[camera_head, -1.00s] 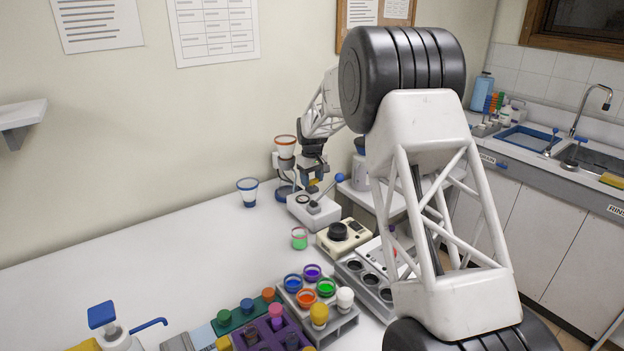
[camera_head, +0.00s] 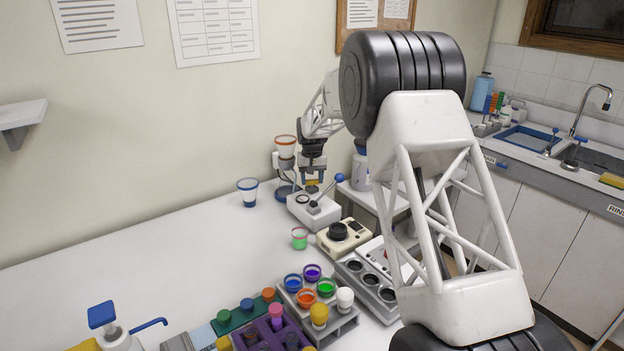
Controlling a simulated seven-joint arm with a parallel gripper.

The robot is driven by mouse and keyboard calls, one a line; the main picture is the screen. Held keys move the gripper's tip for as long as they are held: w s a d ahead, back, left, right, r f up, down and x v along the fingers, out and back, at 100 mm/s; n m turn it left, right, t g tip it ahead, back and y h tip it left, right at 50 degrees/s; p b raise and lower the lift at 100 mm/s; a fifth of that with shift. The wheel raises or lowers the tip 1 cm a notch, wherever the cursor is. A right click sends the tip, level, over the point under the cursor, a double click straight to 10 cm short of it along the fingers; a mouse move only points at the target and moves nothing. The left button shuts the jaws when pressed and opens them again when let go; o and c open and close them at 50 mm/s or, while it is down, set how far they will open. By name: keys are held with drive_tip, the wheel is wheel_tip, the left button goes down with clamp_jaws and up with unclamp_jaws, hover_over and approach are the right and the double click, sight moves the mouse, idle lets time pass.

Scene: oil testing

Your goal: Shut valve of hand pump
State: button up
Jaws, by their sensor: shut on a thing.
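The hand pump (camera_head: 313,208) is a light grey box on the far part of the bench, with a round black-ringed port on top and a lever (camera_head: 326,192) ending in a blue ball. The lever slants up to the right. My gripper (camera_head: 312,177) points down just above the back of the pump. It is shut on a small yellow part (camera_head: 312,183), which looks like the valve. Its fingers hide most of this part, and its exact angle is too small to tell.
A funnel with an orange rim (camera_head: 285,141) stands close left of my gripper. A blue-rimmed cup (camera_head: 247,191) stands further left. A beige device (camera_head: 344,238) and a rack of colourful cups (camera_head: 316,313) are nearer. The left bench is clear.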

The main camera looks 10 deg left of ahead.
sight(312, 180)
drive_tip(key=m, duration=1.2)
drive_tip(key=shift+m, duration=0.3)
idle(0.3)
drive_tip(key=o, duration=0.9)
drive_tip(key=shift+o, duration=0.2)
drive_tip(key=shift+r, duration=3.9)
